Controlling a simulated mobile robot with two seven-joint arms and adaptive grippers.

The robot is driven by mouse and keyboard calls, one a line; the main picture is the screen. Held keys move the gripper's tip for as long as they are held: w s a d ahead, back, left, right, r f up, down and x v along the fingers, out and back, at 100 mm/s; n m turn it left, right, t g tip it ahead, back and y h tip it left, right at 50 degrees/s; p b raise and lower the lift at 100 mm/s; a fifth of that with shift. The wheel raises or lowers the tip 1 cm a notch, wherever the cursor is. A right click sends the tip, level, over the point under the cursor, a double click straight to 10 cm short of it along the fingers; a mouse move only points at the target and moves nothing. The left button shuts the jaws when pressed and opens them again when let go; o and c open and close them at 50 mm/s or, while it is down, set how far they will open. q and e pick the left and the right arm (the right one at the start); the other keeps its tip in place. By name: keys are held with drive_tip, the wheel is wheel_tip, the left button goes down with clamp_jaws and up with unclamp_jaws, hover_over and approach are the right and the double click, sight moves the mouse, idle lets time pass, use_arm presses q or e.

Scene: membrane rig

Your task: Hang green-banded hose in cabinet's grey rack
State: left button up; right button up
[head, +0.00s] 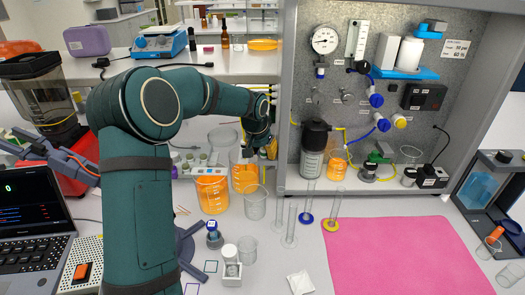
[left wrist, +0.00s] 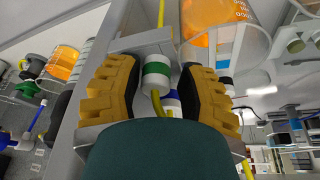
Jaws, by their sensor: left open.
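The green-banded hose end (left wrist: 156,75) is a white fitting with a green band and yellow tubing. In the left wrist view it sits between the yellow pads of my left gripper (left wrist: 158,85), which is open around it. I cannot tell whether a pad touches it. A blue-banded fitting (left wrist: 172,100) shows just beyond it. A grey bracket (left wrist: 140,41), seemingly part of the rack, is close by, with yellow tubing passing it. In the head view my left gripper (head: 260,145) is at the cabinet's left edge, its fingers largely hidden. My right gripper is out of view.
The cabinet (head: 284,60) stands directly right of the gripper. Orange-filled beakers (head: 212,195) and an empty beaker (head: 255,204) stand below it. Glass cylinders (head: 290,228) stand in front. The pink mat (head: 410,262) is bare.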

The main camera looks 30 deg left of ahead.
use_arm(q)
drive_tip(key=shift+d, duration=0.25)
drive_tip(key=v, duration=1.2)
drive_tip(key=shift+a, duration=0.25)
drive_tip(key=shift+f, duration=0.1)
